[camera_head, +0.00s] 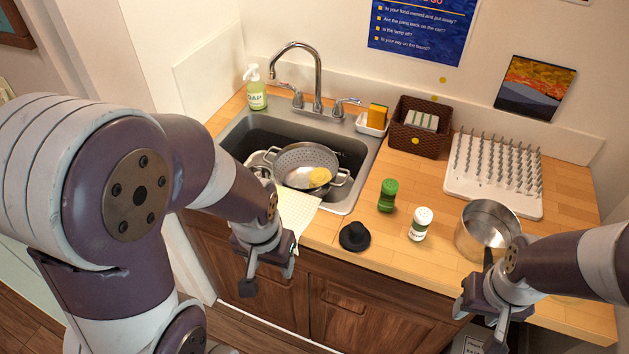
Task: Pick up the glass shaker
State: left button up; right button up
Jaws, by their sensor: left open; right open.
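A small shaker (420,224) with a white cap and a pale label stands upright on the wooden counter, left of a metal pot; it looks like the glass shaker. A green shaker-like container (387,196) stands just behind it to the left. My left gripper (268,279) is open and empty, in front of the counter below the sink, well left of the shaker. My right gripper (478,328) is open, low at the counter's front edge, right of and nearer than the shaker. Neither gripper touches the shaker.
The metal pot (486,229) stands right of the shaker, its dark handle toward my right gripper. A black hat-shaped item (355,237) lies to the left. Behind are a white drying rack (463,190), a brown basket (445,142) and a sink (364,160) holding a colander (291,157).

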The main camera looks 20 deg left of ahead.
aim_at(388, 191)
jog(key=i+j+z, duration=0.15)
jog(key=j, duration=0.15)
jog(key=i+j+z, duration=0.15)
jog(key=j, duration=0.2)
jog(key=i+j+z, duration=0.15)
jog(key=j, duration=0.2)
jog(key=j+z, duration=0.15)
jog(key=j, duration=0.2)
